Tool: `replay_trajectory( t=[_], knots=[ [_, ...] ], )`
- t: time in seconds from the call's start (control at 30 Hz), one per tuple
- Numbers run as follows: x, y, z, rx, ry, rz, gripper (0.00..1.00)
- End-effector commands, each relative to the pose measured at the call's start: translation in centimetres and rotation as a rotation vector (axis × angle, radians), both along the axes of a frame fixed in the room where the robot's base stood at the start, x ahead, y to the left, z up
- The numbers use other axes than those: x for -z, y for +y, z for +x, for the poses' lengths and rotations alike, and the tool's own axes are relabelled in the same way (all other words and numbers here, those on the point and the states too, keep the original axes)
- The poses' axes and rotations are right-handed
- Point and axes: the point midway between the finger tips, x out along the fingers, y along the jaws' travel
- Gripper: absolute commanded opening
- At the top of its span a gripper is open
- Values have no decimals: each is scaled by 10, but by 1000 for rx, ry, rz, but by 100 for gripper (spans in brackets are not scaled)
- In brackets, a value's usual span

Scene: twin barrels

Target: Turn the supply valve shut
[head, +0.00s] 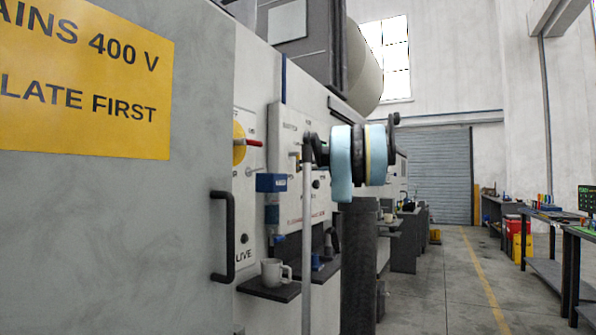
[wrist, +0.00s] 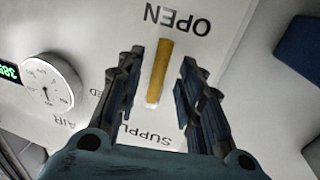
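The supply valve's yellow lever (wrist: 158,72) stands out from a pale panel in the wrist view. One end lies near the upside-down word OPEN; SUPPLY and letters ending in ED are partly hidden by my fingers. My gripper (wrist: 160,78) is open, with one dark finger on each side of the lever. Gaps show on both sides; I cannot tell how far the fingertips are from the panel. In the head view my gripper (head: 312,150) is a dark shape against the panel (head: 290,197), and the lever is mostly hidden.
A round gauge (wrist: 47,88) marked AIR sits left of the lever. A yellow switch with a red handle (head: 245,143) is on the neighbouring panel. A blue box (head: 271,182) and a shelf with a mug (head: 273,271) stick out below. A grey door with a black handle (head: 223,238) stands left.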

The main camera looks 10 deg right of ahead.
Motion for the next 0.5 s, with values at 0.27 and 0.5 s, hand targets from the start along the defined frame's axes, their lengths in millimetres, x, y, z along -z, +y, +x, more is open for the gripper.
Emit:
replay_trajectory(
  t=[0.27,0.5],
  knots=[
    [0,24,25,-2,0,0,34],
    [0,29,31,0,0,0,34]
  ],
)
